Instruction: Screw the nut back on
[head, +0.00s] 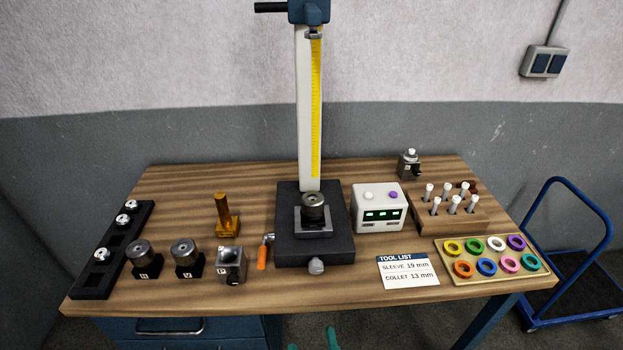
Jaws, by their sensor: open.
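Two teal fingertips of my gripper (312,343) show at the bottom edge, apart from each other, with nothing seen between them. The gripper is open and in front of the bench, away from everything on it. A dark, round nut-like part with a central hole (314,200) sits on the fixture in the middle of the black base (286,254). Two similar round metal parts, a left one (139,250) and a right one (184,250), sit on black holders at the left. I cannot tell which of these is the nut, or whether any is threaded on.
A tall column (304,120) with a yellow scale rises behind the base. An orange-handled tool (263,257) lies left of it; a white display box (379,209) stands right. A card (408,271) reads sleeve 19 mm, collet 13 mm. A ring tray (446,274) is at the right.

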